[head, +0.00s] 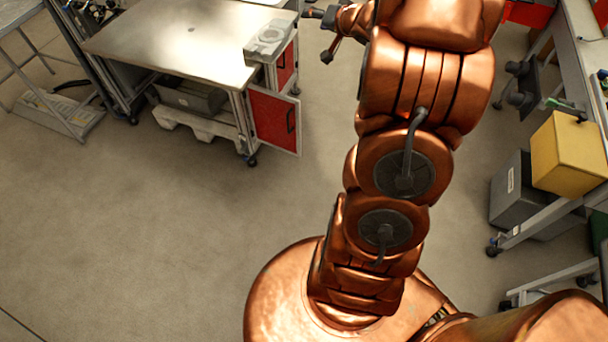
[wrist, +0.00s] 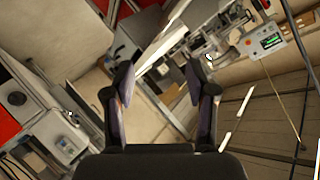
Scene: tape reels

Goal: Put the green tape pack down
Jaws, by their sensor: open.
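I cannot make out a green tape pack in either view. My gripper (wrist: 160,75) is open and empty in the wrist view, its two dark fingers spread apart with nothing between them. In the head view my gripper (head: 324,30) shows at the top, partly hidden by my arm, over the floor just right of the metal table (head: 165,45). A pale grey box-like item (head: 270,38) is at that table's right corner.
A red cabinet door (head: 275,120) hangs under the metal table. A yellow box (head: 570,153) and a grey bin (head: 520,190) stand at the right by a workbench. The floor (head: 150,230) at left and centre is clear.

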